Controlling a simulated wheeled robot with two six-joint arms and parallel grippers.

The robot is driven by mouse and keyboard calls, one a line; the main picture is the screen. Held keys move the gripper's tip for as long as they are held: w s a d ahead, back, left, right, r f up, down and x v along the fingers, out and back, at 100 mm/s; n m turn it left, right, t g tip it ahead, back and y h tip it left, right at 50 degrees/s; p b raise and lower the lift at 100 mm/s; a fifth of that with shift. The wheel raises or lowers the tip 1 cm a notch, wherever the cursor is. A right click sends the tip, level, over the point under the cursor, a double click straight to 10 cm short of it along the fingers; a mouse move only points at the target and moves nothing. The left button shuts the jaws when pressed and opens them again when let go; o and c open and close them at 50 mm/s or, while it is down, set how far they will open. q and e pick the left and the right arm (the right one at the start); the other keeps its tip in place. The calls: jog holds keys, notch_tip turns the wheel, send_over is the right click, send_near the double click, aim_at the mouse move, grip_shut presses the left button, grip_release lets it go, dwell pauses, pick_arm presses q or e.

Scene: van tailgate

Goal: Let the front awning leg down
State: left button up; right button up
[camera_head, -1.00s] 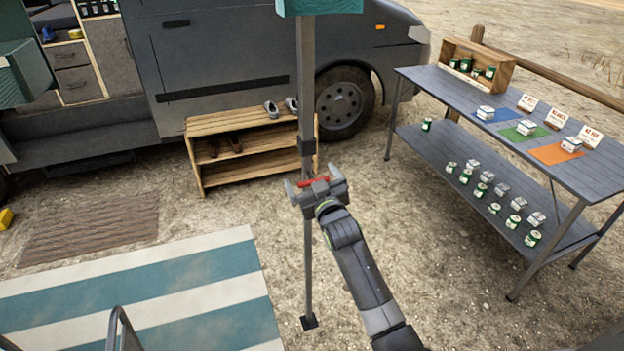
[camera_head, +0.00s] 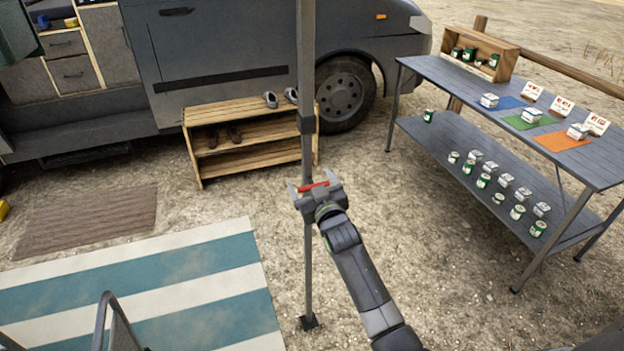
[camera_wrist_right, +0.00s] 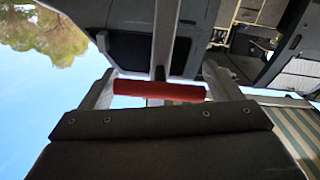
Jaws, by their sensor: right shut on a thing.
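The front awning leg (camera_head: 307,80) is a thin grey pole standing upright in the middle of the head view. It has a dark collar (camera_head: 306,124) partway up and a flat dark foot (camera_head: 309,322) on the ground. My right gripper (camera_head: 315,187) is at the leg below the collar, shut on a red handle (camera_head: 318,186). In the right wrist view the red handle (camera_wrist_right: 160,90) lies crosswise between the two fingers, with the grey pole behind it. My left gripper is not in view.
A wooden shoe rack (camera_head: 250,112) stands by the grey van behind the leg. A metal table (camera_head: 430,70) with cans and boxes is on the right. A striped mat (camera_head: 150,290) lies at the lower left. Gravel between leg and table is clear.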

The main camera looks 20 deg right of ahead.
pick_arm(q)
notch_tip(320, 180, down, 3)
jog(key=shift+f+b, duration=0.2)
jog(key=shift+b, duration=1.05)
pick_arm(e)
notch_tip(320, 180, down, 4)
jog(key=shift+f, duration=0.1)
jog(key=o, duration=1.2)
jog(key=shift+o, duration=0.2)
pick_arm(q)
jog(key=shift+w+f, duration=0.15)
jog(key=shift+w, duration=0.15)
pick_arm(e)
jog(key=s, duration=1.7)
jog(key=shift+s+d, duration=0.2)
jog(key=shift+d, duration=0.1)
